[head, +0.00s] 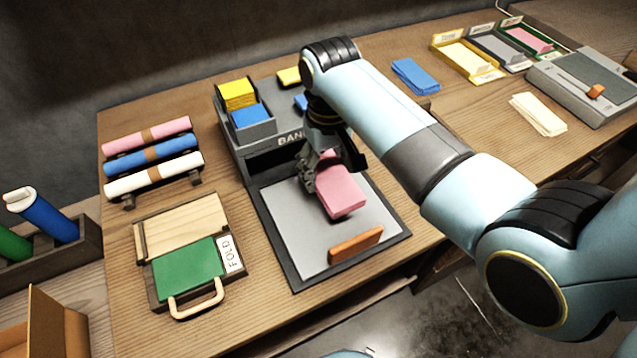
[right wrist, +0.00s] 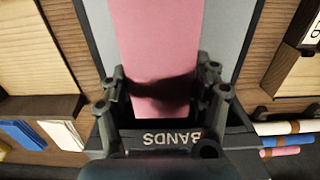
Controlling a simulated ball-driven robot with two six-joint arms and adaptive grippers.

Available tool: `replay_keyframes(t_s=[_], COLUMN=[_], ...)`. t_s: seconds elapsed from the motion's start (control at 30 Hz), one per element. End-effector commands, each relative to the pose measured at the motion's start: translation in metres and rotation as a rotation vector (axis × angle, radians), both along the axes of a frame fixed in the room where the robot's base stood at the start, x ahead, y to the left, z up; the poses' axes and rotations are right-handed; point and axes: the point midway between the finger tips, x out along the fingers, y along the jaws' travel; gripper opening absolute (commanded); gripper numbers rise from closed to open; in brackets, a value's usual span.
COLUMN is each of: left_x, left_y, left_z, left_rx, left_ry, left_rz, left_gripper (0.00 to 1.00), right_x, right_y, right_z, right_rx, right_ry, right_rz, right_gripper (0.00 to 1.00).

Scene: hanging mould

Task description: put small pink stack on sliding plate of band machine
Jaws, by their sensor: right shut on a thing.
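The small pink stack (head: 341,191) is held in my right gripper (head: 322,172), over the grey sliding plate (head: 290,222) of the band machine (head: 240,150). In the right wrist view the pink stack (right wrist: 155,50) lies between the two fingers of the right gripper (right wrist: 165,95), which are shut on it. The plate is pulled out toward the front and has an orange handle (head: 355,245) at its front edge. I cannot tell whether the stack touches the plate. My left gripper is not in view.
A fold board with a green pad (head: 188,272) lies left of the machine. Paper rolls (head: 150,160) rest on a rack behind it. Blue sheets (head: 414,76), cream sheets (head: 538,114), labelled trays (head: 468,62) and a grey device (head: 580,85) are at the back right.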

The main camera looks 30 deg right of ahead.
Motion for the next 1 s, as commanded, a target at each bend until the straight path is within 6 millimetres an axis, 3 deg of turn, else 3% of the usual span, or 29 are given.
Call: replay_keyframes(t_s=[0.17,0.43,0.83,0.87,1.0], left_x=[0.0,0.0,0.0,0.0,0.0], left_y=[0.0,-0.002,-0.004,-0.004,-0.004], left_z=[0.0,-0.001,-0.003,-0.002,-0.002], left_rx=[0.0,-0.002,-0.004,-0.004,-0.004], left_ry=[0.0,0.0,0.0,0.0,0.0], left_rz=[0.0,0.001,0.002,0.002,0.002], left_gripper=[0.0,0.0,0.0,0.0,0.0], right_x=[0.003,0.003,0.003,0.003,0.003], right_y=[0.016,0.016,0.016,0.015,0.015], right_z=[-0.01,-0.046,-0.053,-0.053,-0.052], right_rx=[0.0,-0.002,-0.001,-0.001,-0.001], right_ry=[0.0,0.001,-0.001,-0.001,-0.001], right_rz=[0.0,0.0,0.0,0.0,0.0], right_gripper=[0.24,0.24,0.24,0.66,0.84])
